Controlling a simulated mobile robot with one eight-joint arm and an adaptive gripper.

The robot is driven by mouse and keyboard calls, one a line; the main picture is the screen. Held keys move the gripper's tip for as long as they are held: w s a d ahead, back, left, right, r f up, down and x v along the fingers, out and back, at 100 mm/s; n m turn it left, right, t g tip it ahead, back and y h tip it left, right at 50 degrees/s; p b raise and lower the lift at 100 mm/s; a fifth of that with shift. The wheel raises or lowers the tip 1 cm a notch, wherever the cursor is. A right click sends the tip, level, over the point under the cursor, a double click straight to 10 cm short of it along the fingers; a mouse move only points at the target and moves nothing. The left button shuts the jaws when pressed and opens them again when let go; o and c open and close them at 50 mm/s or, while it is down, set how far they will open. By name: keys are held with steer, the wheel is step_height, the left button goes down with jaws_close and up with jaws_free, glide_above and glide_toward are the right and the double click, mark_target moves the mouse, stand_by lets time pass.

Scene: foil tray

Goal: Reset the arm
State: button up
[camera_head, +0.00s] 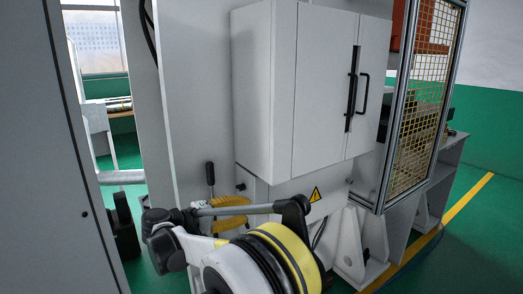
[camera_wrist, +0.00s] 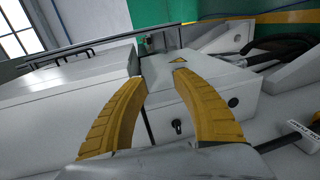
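My gripper (camera_head: 229,213) shows in the head view low at the center, in front of the lower part of a white cabinet (camera_head: 262,95). Its yellow fingers are partly hidden behind my own arm. In the wrist view my gripper (camera_wrist: 160,78) has two yellow ribbed fingers that curve toward each other. Their tips are apart, with nothing held between them. Beyond the fingertips is a white box-like surface with a yellow warning triangle (camera_wrist: 179,59). No foil tray is in view.
The cabinet has black door handles (camera_head: 352,90). A yellow mesh guard (camera_head: 424,95) stands to its right. A grey panel (camera_head: 75,170) fills the left edge. Green floor with a yellow line (camera_head: 468,212) lies open at the right. A black knob (camera_wrist: 177,125) shows between the fingers.

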steer(key=s+d+r+g+y, duration=0.1)
steer(key=s+d+r+y, duration=0.1)
steer(key=s+d, duration=0.35)
steer(key=s+d+r+m+g+y, duration=0.1)
steer(key=s+d+y, duration=0.1)
steer(key=d, duration=0.6)
steer(key=s+d+r+g+y, duration=0.1)
steer(key=s+d+r+y, duration=0.1)
steer(key=s+d, duration=0.35)
steer(key=s+d+f+m+y, duration=0.2)
steer(key=s, duration=0.5)
steer(key=s+d+f+m+y, duration=0.2)
steer(key=s+f, duration=0.1)
steer(key=s, duration=0.4)
steer(key=s+d+f+m+t+y, duration=0.1)
steer(key=s+d+f+y, duration=0.1)
steer(key=s, duration=0.5)
steer(key=shift+s+f+m+y, duration=0.15)
steer(key=shift+f+m+y, duration=0.2)
steer(key=shift+y, duration=0.25)
